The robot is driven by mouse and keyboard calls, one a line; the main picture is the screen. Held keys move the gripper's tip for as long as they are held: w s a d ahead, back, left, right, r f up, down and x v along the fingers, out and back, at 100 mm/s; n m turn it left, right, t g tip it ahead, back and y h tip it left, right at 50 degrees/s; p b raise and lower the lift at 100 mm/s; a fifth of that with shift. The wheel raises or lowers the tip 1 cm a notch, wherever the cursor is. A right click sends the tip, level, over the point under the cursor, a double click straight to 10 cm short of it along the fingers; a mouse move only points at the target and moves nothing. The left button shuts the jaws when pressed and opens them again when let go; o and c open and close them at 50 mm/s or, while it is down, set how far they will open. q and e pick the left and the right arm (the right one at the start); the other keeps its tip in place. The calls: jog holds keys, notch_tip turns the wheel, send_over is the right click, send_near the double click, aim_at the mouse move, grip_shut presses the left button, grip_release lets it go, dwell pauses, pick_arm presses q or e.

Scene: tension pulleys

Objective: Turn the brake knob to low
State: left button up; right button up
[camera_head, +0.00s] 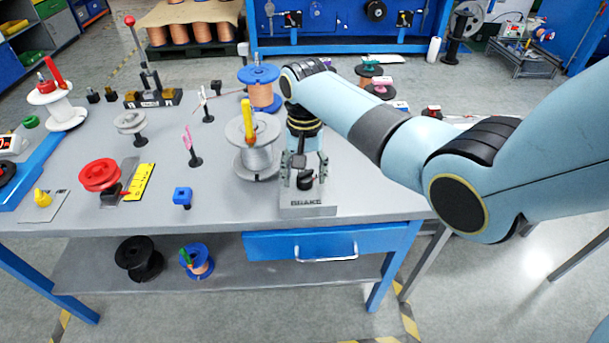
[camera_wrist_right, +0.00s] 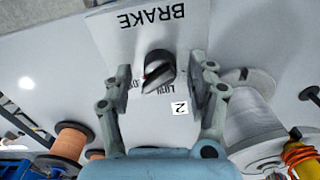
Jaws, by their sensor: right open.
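The black brake knob (camera_head: 306,183) sits on a grey plate marked BRAKE (camera_head: 308,209) near the table's front edge. In the right wrist view the knob (camera_wrist_right: 157,70) has a lighter raised grip and a small red spot on its left side. The word LOW is printed upside down just below it, beside another label partly hidden by the left finger. My right gripper (camera_wrist_right: 159,84) is open, pointing down, with one finger on each side of the knob and visible gaps between. My left gripper is not in view.
A silver wire spool (camera_head: 256,160) stands close to the left of my right gripper, with a copper spool (camera_head: 262,95) behind it. A blue drawer (camera_head: 320,244) hangs under the table edge.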

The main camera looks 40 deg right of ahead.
jog(key=shift+f, duration=0.35)
jog(key=c, duration=1.1)
jog(key=shift+c, duration=0.2)
